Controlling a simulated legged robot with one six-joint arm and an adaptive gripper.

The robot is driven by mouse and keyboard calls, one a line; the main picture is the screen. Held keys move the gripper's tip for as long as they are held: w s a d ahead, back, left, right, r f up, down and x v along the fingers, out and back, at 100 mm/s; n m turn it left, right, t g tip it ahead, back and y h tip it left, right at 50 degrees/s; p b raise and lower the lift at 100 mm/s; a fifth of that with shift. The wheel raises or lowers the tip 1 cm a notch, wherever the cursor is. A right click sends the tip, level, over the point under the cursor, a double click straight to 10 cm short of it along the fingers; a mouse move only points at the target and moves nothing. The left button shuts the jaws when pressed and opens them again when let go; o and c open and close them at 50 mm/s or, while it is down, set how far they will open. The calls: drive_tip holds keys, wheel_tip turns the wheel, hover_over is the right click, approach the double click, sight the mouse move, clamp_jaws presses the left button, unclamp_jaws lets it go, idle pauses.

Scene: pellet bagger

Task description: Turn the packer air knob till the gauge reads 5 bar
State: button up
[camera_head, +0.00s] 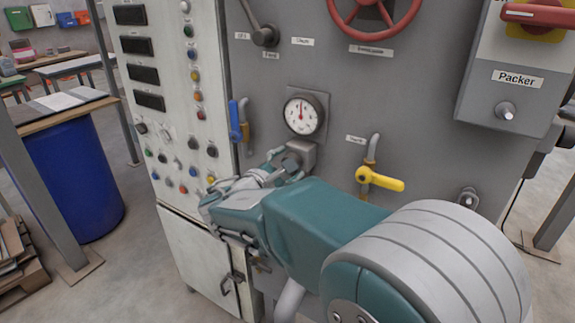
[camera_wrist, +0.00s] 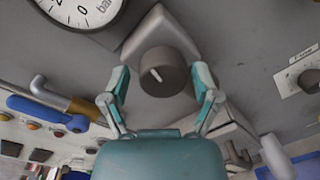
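The round white gauge (camera_head: 302,114) sits on the grey panel, its red needle pointing about straight up; its numbers are too small to read. In the wrist view only part of the gauge (camera_wrist: 84,8) shows, with "bar" and no needle. Below it is a dark round knob (camera_wrist: 165,72) with a white mark, on a grey block (camera_head: 303,152). My gripper (camera_wrist: 163,80) is open, one finger on each side of the knob, with visible gaps between. In the head view my gripper (camera_head: 287,167) partly covers the knob.
A blue lever (camera_head: 236,121) is left of the gauge and a yellow lever (camera_head: 380,180) lower right. A grey box labelled Packer (camera_head: 517,78), with a small silver knob (camera_head: 505,110), juts out right. A button cabinet (camera_head: 165,90) stands left.

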drive_tip(key=shift+s, duration=0.1)
idle(0.3)
drive_tip(key=v, duration=1.2)
drive_tip(key=shift+a+f, duration=0.1)
drive_tip(key=shift+f, duration=0.05)
